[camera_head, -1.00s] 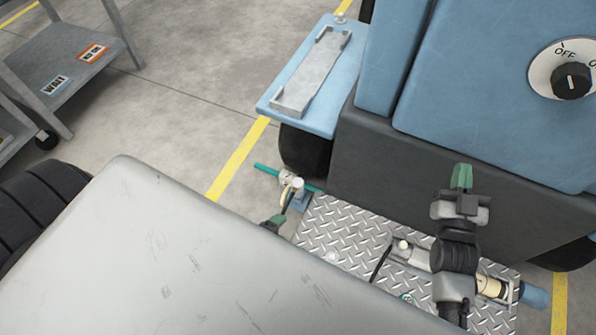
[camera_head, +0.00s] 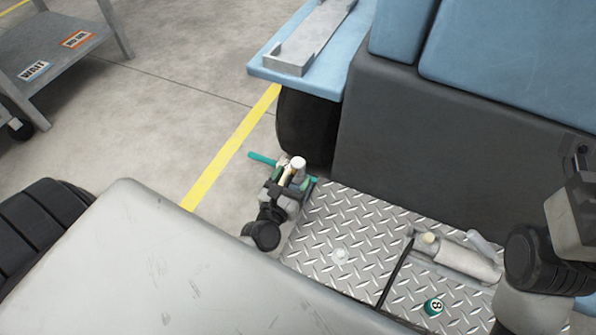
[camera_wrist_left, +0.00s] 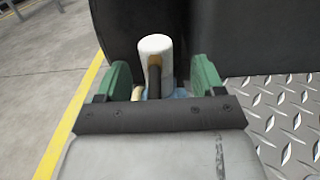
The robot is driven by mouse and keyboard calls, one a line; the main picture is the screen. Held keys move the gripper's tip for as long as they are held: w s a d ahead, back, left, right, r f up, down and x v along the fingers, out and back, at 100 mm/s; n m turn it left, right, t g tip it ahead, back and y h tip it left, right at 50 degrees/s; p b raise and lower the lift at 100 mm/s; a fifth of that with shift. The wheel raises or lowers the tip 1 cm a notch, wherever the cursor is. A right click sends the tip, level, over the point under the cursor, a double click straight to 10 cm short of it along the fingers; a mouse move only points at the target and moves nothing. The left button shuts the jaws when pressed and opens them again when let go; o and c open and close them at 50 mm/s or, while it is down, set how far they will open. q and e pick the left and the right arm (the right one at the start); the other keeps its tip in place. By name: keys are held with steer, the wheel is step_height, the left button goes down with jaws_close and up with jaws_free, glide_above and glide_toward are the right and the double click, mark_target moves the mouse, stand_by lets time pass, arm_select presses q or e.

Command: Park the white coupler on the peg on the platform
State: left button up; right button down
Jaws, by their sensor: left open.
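The white coupler (camera_head: 298,163) appears as a white-topped cylinder at the platform's far left corner, with a tan and dark part beside it. My left gripper (camera_head: 288,180) is around it from the near side. In the left wrist view, the white cylinder (camera_wrist_left: 155,55) stands upright between the open green fingers (camera_wrist_left: 162,78), with visible gaps either side. A small pale stub (camera_head: 341,256), perhaps the peg, stands on the tread-plate platform (camera_head: 330,220). My right gripper (camera_head: 578,185) is at the right edge; its fingertips are not clear.
A grey holder (camera_head: 460,258) with a cylindrical part lies at the platform's right. A teal disc marked 8 (camera_head: 433,306) is in front of it. The dark machine body (camera_head: 430,150) rises behind the platform.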

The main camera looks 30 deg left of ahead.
mark_target(301, 161)
arm_select(q)
steer(key=shift+w+a+b, duration=0.2)
steer(key=shift+w+b, duration=0.3)
steer(key=shift+w, duration=1.05)
steer(key=shift+w+a+b, duration=0.2)
steer(key=shift+w+b, duration=0.3)
steer(key=shift+w, duration=1.05)
steer(key=c, duration=1.2)
